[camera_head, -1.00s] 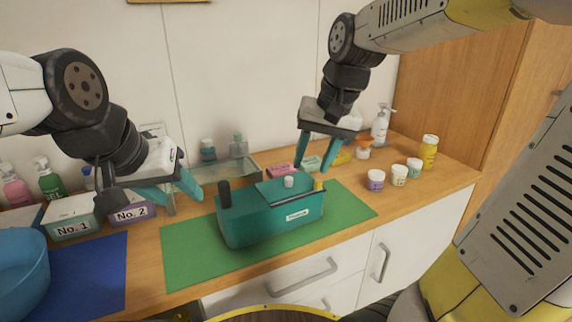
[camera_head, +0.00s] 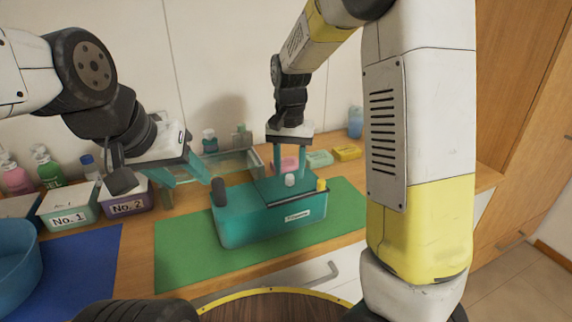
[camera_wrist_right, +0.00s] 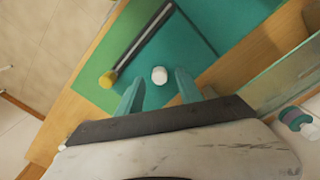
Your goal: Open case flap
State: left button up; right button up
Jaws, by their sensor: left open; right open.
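The teal case (camera_head: 255,225) stands on the green mat, with a white label on its front. Its flap (camera_head: 268,187) lies flat over the top right part and bears a small white knob (camera_head: 290,180). My right gripper (camera_head: 290,168) is open above the flap, pointing down. In the right wrist view the white knob (camera_wrist_right: 159,75) shows between and just past the tips of the open right gripper (camera_wrist_right: 158,88); I cannot tell whether they touch it. My left gripper (camera_head: 186,177) is open and empty, left of the case near its dark upright post (camera_head: 219,192).
The green mat (camera_head: 185,265) has free room around the case. Boxes marked No. 1 (camera_head: 68,208) and No. 2 (camera_head: 127,203) stand left, near a blue basin (camera_head: 18,255). A glass tray (camera_head: 228,166) and small colored boxes (camera_head: 346,153) lie behind. My right arm hides the counter's right side.

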jog(key=shift+f, duration=0.7)
grip_shut()
dwell(1.0)
